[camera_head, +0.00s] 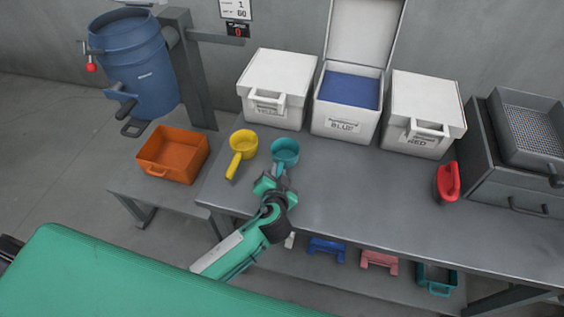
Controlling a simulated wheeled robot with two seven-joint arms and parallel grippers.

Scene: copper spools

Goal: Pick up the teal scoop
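The teal scoop (285,151) lies on the grey table near its left part, its round bowl facing up and its handle pointing toward the front edge. My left gripper (275,181), green with a dark wrist, is at the handle end of the scoop. It covers the lower end of the handle. I cannot tell whether the fingers are open or closed on the handle. A yellow scoop (243,146) lies just left of the teal one. My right gripper is out of view.
White bins, one open with blue contents (349,91), stand along the back of the table (345,190). A red scoop (447,181) is at the right, near a grey sieve box (528,129). An orange bin (172,154) is on the left. The table's middle is clear.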

